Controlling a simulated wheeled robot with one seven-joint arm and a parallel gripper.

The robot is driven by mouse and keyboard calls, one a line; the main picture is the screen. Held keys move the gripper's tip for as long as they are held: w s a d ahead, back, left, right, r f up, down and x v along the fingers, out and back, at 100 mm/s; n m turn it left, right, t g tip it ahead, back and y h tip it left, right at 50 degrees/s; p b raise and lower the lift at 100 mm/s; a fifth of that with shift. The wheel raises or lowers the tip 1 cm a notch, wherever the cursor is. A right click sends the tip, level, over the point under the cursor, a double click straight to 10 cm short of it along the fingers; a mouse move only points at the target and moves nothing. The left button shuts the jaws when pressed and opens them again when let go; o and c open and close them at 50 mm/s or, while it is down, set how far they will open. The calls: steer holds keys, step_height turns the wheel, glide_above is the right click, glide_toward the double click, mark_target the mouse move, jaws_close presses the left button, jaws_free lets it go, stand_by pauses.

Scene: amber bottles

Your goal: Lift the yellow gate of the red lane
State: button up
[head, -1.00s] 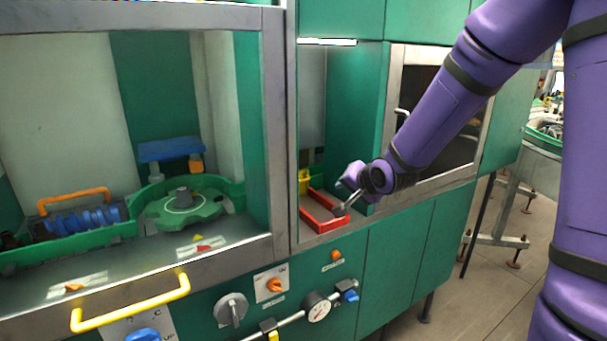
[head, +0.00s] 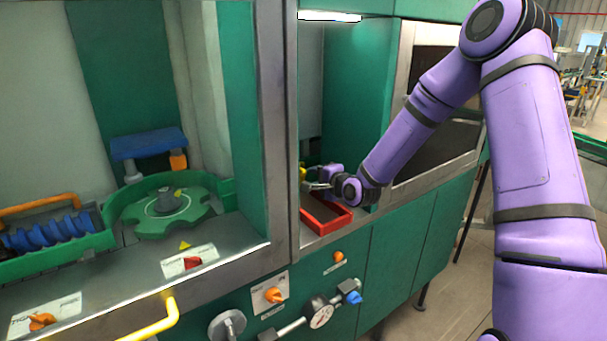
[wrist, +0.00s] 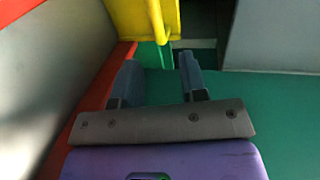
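The red lane (head: 328,217) is a shallow red tray in the narrow bay right of the large window. Its red wall also shows on the left in the wrist view (wrist: 122,60). The yellow gate (head: 303,173) stands at the lane's far end, partly hidden by my gripper. In the wrist view the yellow gate (wrist: 133,18) fills the top middle, with an upright yellow bar. My gripper (wrist: 160,62) is open, its two grey fingers apart with nothing seen between them but green background. The yellow bar appears just beyond the fingertips; I cannot tell the exact gap.
A metal frame post (head: 277,130) stands left of the bay, and a green wall (head: 357,90) to its right. A green notched wheel (head: 165,212) and blue rollers (head: 50,235) lie behind the large window. Knobs and a gauge (head: 320,314) project below the bay.

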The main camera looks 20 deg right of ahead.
mark_target(305, 174)
steer(key=x, duration=0.7)
jaws_close()
